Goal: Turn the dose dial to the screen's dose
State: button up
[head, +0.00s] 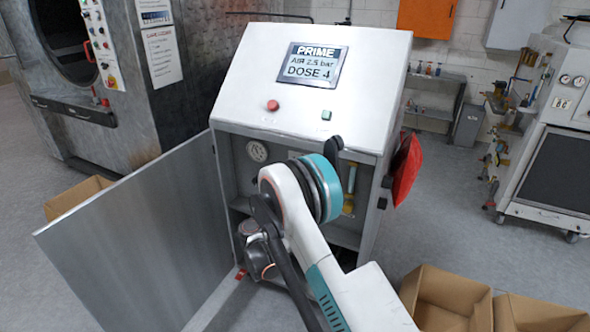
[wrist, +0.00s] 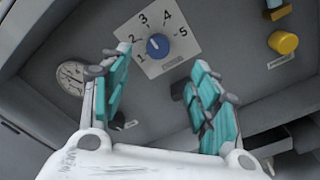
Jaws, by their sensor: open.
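The screen (head: 313,65) on the sloped top of the white cabinet reads PRIME, AIR 2.5 bar, DOSE 4. In the wrist view the dose dial is a blue knob (wrist: 158,46) on a white plate (wrist: 183,35) numbered 1 to 5. A small pale mark on the knob seems to face the upper left, towards the 2 and 3 side; the exact number is hard to tell. My gripper (wrist: 162,65) is open, its teal fingers on either side below the knob, apart from it and empty. In the head view my arm hides the dial.
A round gauge (wrist: 71,78) is left of the dial, and a yellow knob (wrist: 283,43) is to its right. The cabinet door (head: 140,235) stands open at left. A red button (head: 273,105) and red bag (head: 406,168) are on the cabinet. Cardboard boxes (head: 450,292) stand at lower right.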

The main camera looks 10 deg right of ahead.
jog(key=shift+w+a+f+b+x, duration=0.1)
jog(key=shift+b+x, duration=0.6)
jog(key=shift+x, duration=1.6)
jog(key=shift+w+a+f+b+x, duration=0.1)
jog(key=shift+b+x, duration=0.55)
jog(key=shift+x, duration=1.6)
jog(key=shift+a+f+b+x, duration=0.15)
jog(key=shift+b+x, duration=0.55)
jog(key=shift+x, duration=1.6)
jog(key=shift+r, duration=0.1)
jog(key=shift+c, duration=0.2)
jog(key=c, duration=1)
